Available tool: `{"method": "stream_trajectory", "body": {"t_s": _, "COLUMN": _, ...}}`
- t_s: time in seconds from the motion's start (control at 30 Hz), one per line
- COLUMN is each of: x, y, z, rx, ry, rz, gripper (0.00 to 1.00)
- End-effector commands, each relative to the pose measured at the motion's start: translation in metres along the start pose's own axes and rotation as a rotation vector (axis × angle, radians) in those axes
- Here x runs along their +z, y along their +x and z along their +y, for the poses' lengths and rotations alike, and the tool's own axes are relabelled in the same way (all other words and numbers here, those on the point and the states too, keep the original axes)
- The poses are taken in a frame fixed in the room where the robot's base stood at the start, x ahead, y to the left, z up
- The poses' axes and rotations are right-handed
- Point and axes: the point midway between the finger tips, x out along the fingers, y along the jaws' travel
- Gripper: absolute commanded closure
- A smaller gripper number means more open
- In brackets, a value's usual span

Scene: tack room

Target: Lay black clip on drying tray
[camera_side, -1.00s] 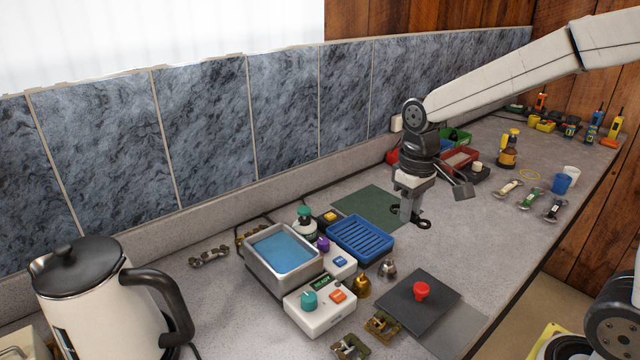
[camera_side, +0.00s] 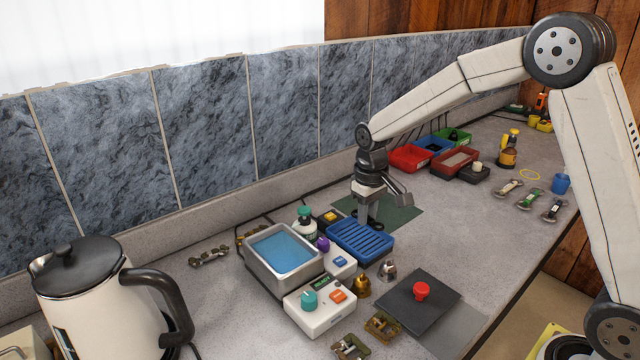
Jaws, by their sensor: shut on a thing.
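The drying tray is the blue slatted tray (camera_side: 350,245) in the middle of the bench, beside the steel basin. My gripper (camera_side: 368,222) points down at the tray's far edge, in front of the green mat. It is shut on the black clip (camera_side: 376,225), which shows only as a small dark shape at the fingertips. I cannot tell whether the clip touches the tray.
A steel basin of blue liquid (camera_side: 283,255) and a white control box (camera_side: 318,307) stand left of the tray. A green mat (camera_side: 402,212) lies behind it. Brass and steel bells, a black plate (camera_side: 425,300) with a red knob, and coloured bins (camera_side: 410,156) surround the area.

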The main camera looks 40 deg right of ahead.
Motion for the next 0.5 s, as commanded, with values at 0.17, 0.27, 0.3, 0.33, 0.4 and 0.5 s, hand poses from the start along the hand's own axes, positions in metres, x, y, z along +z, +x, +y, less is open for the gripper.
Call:
{"method": "stream_trajectory", "body": {"t_s": 0.17, "x": -0.011, "y": 0.013, "z": 0.001, "rx": 0.0, "ry": 0.0, "rz": 0.0, "gripper": 1.0}}
{"method": "stream_trajectory", "body": {"t_s": 0.27, "x": -0.014, "y": 0.016, "z": 0.001, "rx": 0.0, "ry": 0.0, "rz": 0.001, "gripper": 1.0}}
{"method": "stream_trajectory", "body": {"t_s": 0.3, "x": -0.015, "y": 0.017, "z": 0.001, "rx": 0.0, "ry": 0.0, "rz": 0.001, "gripper": 1.0}}
{"method": "stream_trajectory", "body": {"t_s": 0.33, "x": -0.015, "y": 0.017, "z": 0.001, "rx": 0.0, "ry": 0.0, "rz": 0.002, "gripper": 1.0}}
{"method": "stream_trajectory", "body": {"t_s": 0.4, "x": -0.015, "y": 0.017, "z": 0.001, "rx": 0.0, "ry": 0.0, "rz": 0.002, "gripper": 1.0}}
{"method": "stream_trajectory", "body": {"t_s": 0.5, "x": -0.015, "y": 0.018, "z": 0.001, "rx": 0.0, "ry": 0.0, "rz": 0.001, "gripper": 1.0}}
